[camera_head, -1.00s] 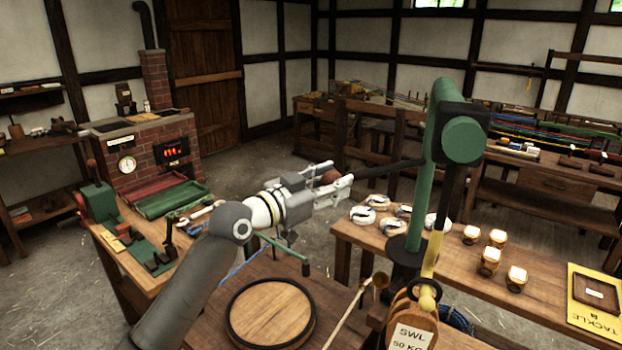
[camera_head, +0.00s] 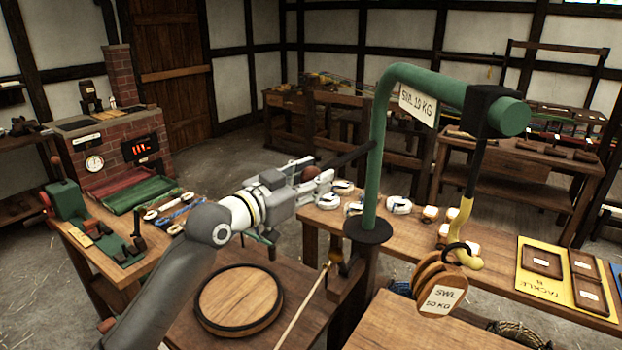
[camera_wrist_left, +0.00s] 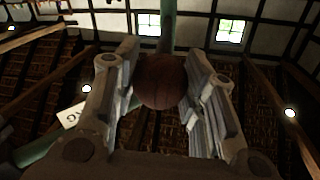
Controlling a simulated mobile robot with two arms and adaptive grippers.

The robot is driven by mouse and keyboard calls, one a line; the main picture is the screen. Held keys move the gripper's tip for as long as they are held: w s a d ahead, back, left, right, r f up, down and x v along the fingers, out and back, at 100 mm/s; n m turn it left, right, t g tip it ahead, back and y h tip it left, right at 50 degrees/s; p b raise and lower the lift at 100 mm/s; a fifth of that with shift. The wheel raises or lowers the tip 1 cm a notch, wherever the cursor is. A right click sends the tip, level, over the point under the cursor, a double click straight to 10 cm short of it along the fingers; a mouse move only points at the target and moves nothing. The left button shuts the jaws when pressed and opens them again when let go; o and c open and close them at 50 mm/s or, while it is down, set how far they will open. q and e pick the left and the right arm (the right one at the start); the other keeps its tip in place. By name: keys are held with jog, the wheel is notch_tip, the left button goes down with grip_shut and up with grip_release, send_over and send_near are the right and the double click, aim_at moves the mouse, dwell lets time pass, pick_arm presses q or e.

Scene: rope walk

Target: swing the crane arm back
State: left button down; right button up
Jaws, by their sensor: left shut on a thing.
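The crane is a green post (camera_head: 377,150) on a black round base, with a green arm (camera_head: 440,88) reaching right and toward me. A dark handle bar (camera_head: 350,157) runs left from the post to a brown ball knob (camera_head: 311,174). My left gripper (camera_head: 318,178) is shut on the knob, which also shows between the fingers in the left wrist view (camera_wrist_left: 162,80). My right gripper is out of view.
A round wooden lid (camera_head: 239,300) lies on the near bench. A brick stove (camera_head: 120,145) stands at the left. Floor shows between the benches.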

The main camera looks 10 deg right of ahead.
pick_arm(q)
jog(key=shift+r, duration=0.2)
jog(key=c, duration=1.2)
grip_release()
jog(key=o, duration=0.3)
jog(key=shift+w+f, duration=0.1)
jog(key=v, duration=1.2)
